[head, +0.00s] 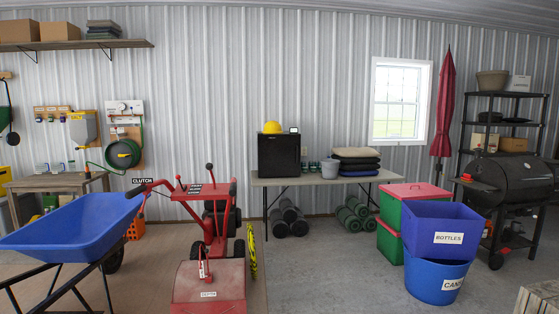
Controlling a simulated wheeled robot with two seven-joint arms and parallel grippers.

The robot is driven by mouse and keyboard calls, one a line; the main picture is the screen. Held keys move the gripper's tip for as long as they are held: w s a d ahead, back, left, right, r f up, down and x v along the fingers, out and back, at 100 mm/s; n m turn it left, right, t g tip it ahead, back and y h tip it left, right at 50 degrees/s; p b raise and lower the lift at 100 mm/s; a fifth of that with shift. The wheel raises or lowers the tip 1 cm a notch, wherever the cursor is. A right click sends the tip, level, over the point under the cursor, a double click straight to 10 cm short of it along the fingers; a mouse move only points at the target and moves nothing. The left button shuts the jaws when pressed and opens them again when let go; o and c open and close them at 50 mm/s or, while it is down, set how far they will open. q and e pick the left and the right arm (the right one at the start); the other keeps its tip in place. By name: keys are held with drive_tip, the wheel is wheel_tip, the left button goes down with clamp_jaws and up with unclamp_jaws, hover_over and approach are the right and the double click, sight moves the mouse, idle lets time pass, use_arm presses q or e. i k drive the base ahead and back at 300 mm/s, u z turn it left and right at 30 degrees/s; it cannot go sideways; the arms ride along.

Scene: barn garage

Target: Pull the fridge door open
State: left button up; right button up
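A small black fridge (279,156) stands on the folding table (330,179) against the back wall. Its dark front faces me and looks shut; a handle is too small to make out. A yellow hard hat (273,127) and a small dark-framed item (294,130) sit on top of it. The fridge is well across the room. Neither of my grippers shows in the head view.
A red tiller (209,250) and a blue wheelbarrow (70,225) stand in front at left. Blue bins (437,240), green crates with a red lid (413,191) and a black grill (507,180) stand at right. Concrete floor (325,275) is clear between tiller and bins.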

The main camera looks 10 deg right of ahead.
sight(278, 155)
drive_tip(key=z, duration=0.5)
drive_tip(key=i, duration=7)
drive_tip(key=z, duration=0.2)
